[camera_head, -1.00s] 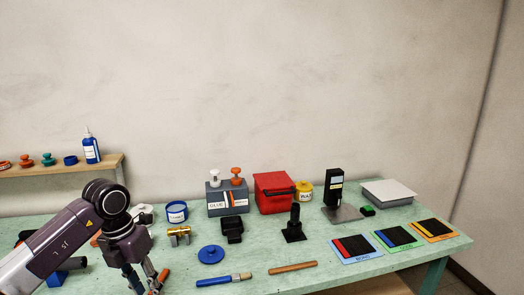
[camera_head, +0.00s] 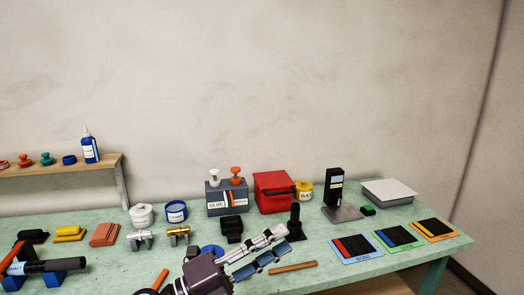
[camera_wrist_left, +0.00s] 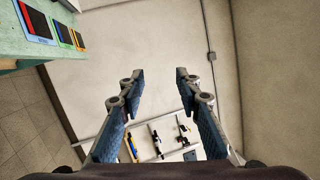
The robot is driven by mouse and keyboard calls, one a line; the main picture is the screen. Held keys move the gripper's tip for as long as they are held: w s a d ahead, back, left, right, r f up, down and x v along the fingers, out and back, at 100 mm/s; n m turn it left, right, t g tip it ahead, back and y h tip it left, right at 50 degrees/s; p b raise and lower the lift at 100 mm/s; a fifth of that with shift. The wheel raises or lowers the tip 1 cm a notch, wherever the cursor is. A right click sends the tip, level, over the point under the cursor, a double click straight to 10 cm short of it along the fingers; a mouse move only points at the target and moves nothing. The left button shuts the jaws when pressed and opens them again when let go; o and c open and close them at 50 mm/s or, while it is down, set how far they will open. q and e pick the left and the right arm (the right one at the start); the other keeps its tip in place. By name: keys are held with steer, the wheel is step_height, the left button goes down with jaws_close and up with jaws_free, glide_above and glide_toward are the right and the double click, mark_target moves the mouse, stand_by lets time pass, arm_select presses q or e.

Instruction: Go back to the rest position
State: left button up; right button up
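My left gripper (camera_head: 284,240) is above the green table at the front middle, its fingers pointing right and slightly up. It is open and empty. In the left wrist view its two blue-padded fingers (camera_wrist_left: 160,80) stand apart with only wall between them. The gripper partly covers the blue round lid (camera_head: 212,250) and hides the blue-handled brush. My right gripper is in neither view.
A wooden stick (camera_head: 293,267) lies just right of my gripper. The black stand (camera_head: 295,222), red box (camera_head: 270,203) and glue box (camera_head: 214,201) stand behind it. Coloured sample mats (camera_head: 396,239) lie to the right. A dark shaft (camera_head: 50,266) rests on blue blocks at left.

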arm_select(q)
steer(key=w+a+f+n+t+y, duration=0.1)
steer(key=w+a+n+t+y, duration=0.1)
steer(key=a+n+t+y, duration=0.55)
steer(key=w+a+f+n+t+y, duration=0.2)
steer(key=a+n+t+y, duration=0.25)
steer(key=n, duration=0.55)
steer(key=s+a+f+n+g+y, duration=0.35)
steer(key=a+f+n, duration=0.2)
steer(key=f, duration=0.35)
steer(key=s+a+f+n+g+y, duration=0.35)
steer(key=a+f, duration=0.25)
steer(key=f, duration=0.2)
steer(key=s+f+n+g, duration=0.2)
steer(key=s+f+g, duration=0.3)
steer(key=s+f, duration=0.5)
steer(key=s+f+n+g, duration=0.2)
steer(key=s+f+g, duration=0.4)
steer(key=s, duration=0.8)
step_height(320, 180, down, 26)
steer(key=s+g, duration=0.1)
steer(key=s, duration=0.1)
steer(key=s+a+f+g, duration=0.1)
steer(key=s+a+f, duration=0.1)
steer(key=s+f, duration=1.4)
steer(key=shift+s+a+m, duration=0.3)
steer(key=shift+s+m, duration=0.05)
steer(key=shift+s, duration=0.1)
